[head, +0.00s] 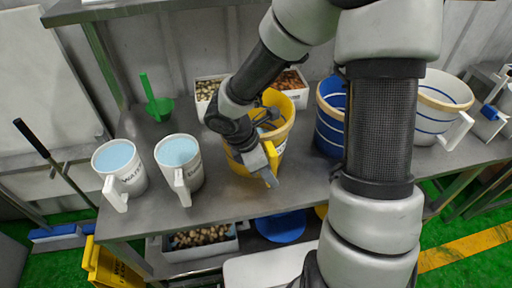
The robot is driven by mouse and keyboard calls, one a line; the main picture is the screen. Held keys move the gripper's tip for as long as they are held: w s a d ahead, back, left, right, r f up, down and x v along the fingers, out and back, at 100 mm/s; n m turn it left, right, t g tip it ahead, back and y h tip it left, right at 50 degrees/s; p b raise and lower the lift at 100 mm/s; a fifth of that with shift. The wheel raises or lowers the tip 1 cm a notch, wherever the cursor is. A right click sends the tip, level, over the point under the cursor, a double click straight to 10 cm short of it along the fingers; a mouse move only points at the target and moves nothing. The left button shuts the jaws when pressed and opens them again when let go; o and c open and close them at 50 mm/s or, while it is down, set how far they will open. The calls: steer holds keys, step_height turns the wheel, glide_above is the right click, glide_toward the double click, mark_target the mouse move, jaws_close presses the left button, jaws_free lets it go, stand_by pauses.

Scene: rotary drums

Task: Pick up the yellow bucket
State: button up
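The yellow bucket (284,112) stands upright on the metal table, near the middle of the head view. It has a yellow handle (276,152) at its front. My gripper (269,176) points down at the front of the bucket, right at the handle. My wrist and gripper cover the bucket's left and front parts. I cannot tell whether the fingers are closed on the handle or only beside it.
Two white jugs with blue contents (118,163) (179,158) stand to the left on the metal table (232,202). A blue striped bucket (331,118) and a white bucket (436,105) stand to the right. White bins are behind.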

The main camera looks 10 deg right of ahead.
jaws_close()
stand_by(1.4)
steer(key=shift+w+r, duration=0.15)
steer(key=shift+w, duration=0.05)
